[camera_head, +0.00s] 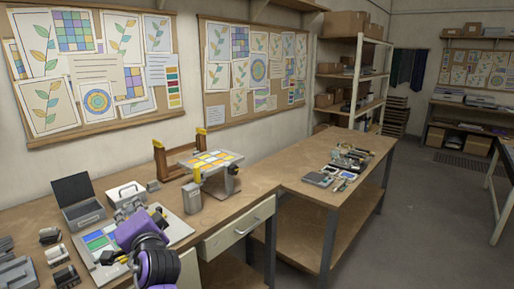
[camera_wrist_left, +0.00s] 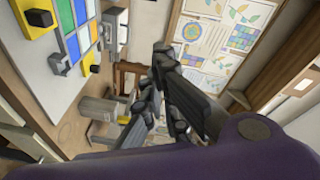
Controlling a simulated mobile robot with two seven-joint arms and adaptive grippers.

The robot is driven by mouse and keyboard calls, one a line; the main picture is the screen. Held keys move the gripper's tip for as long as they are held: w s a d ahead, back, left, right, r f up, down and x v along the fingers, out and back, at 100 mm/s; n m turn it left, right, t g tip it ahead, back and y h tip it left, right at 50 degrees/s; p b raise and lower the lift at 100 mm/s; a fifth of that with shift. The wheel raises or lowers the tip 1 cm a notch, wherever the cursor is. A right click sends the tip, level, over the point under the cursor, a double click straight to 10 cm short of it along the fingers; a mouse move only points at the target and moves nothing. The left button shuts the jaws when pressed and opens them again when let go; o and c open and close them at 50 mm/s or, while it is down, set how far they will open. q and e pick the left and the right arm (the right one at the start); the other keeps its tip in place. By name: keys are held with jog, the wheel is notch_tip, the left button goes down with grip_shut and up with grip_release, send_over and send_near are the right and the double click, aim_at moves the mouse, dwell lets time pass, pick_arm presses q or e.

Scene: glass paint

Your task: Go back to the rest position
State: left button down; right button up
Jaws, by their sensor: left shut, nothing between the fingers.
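My purple forearm and dark wrist rings cover part of that board. In the left wrist view, the dark fingers of my left gripper (camera_wrist_left: 158,66) are shut and empty, pointing up in the picture. They are apart from the board, which shows at the upper left of that view (camera_wrist_left: 52,85). My right gripper is in neither view.
Tools (camera_head: 347,160) lie on the far bench.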

pick_arm(q)
jog(key=s+d+f+n+h+p, duration=0.1)
jog(key=s+d+f+h, duration=0.25)
jog(key=f, duration=0.45)
jog(key=s+d+f+n+h, duration=0.1)
jog(key=s+d+f+h, duration=0.3)
jog(key=f, duration=0.4)
jog(key=s+d+f+n+h+p, duration=0.1)
jog(key=s+d+f+h, duration=0.1)
jog(key=s+d+f, duration=0.35)
jog(key=s+f+g, duration=0.1)
jog(key=s+f, duration=0.5)
jog(key=s, duration=0.4)
jog(key=s+f+n+g+h, duration=0.1)
jog(key=s+f+g, duration=0.1)
jog(key=s+f, duration=0.4)
jog(key=s+f+n+g+p, duration=0.1)
jog(key=s+f, duration=0.5)
jog(key=s, duration=0.9)
jog(key=shift+f+g+h, duration=0.35)
jog(key=shift+g, duration=0.25)
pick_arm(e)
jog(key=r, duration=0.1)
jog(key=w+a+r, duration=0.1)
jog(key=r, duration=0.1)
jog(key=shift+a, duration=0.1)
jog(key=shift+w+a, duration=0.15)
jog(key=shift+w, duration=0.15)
